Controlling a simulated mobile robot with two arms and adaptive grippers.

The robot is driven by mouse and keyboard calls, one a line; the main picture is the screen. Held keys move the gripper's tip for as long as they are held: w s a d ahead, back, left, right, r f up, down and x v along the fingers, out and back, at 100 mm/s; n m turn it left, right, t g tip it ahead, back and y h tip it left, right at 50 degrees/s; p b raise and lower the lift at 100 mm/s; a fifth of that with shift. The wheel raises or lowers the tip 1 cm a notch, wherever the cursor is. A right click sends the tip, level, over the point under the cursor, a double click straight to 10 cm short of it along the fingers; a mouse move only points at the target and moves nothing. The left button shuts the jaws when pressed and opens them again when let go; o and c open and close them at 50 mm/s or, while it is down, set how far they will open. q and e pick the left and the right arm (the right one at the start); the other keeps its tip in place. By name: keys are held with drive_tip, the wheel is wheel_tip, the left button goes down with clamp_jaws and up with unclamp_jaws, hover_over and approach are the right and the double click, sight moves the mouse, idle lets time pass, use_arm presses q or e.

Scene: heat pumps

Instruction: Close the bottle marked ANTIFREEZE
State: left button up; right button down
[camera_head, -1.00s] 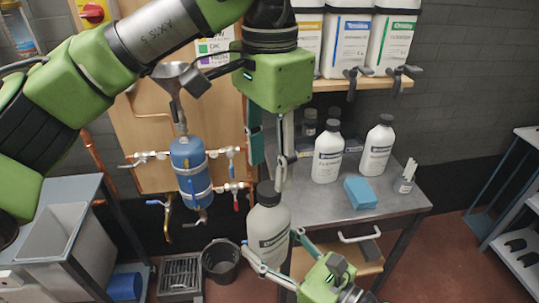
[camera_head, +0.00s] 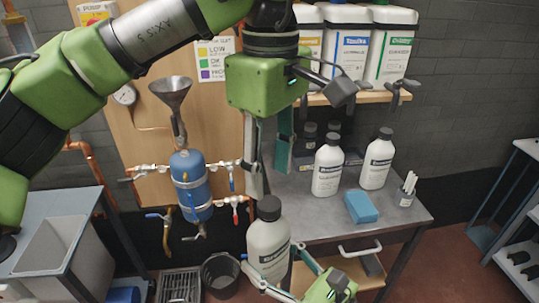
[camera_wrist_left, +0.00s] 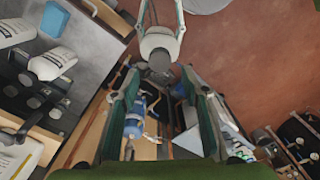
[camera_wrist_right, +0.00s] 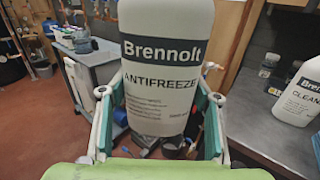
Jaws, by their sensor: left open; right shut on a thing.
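My right gripper (camera_head: 272,277) is shut around the bottle's body, with one finger on each side in the right wrist view. My left gripper (camera_head: 268,184) points down, open, just above the cap. In the left wrist view the cap (camera_wrist_left: 160,62) lies between the fingertips, apart from them as far as I can tell.
Two similar white bottles (camera_head: 327,165) (camera_head: 376,160), a blue block (camera_head: 361,207) and a cup of white sticks (camera_head: 405,190) stand on the metal table (camera_head: 320,216). A blue tank (camera_head: 190,185) with valves and a funnel (camera_head: 171,92) is at left. Jugs stand on the shelf above.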

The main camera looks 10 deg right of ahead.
sight(270, 203)
use_arm(q)
drive_tip(key=n, duration=0.4)
drive_tip(key=shift+r, duration=0.15)
drive_tip(key=n, duration=0.4)
drive_tip(key=shift+r, duration=0.15)
drive_tip(key=n, duration=0.6)
drive_tip(key=shift+r+n, duration=0.2)
drive_tip(key=shift+n, duration=0.1)
drive_tip(key=n, duration=0.6)
drive_tip(key=shift+r, duration=0.2)
drive_tip(key=n, duration=0.6)
drive_tip(key=shift+r, duration=0.2)
drive_tip(key=shift+f, duration=4)
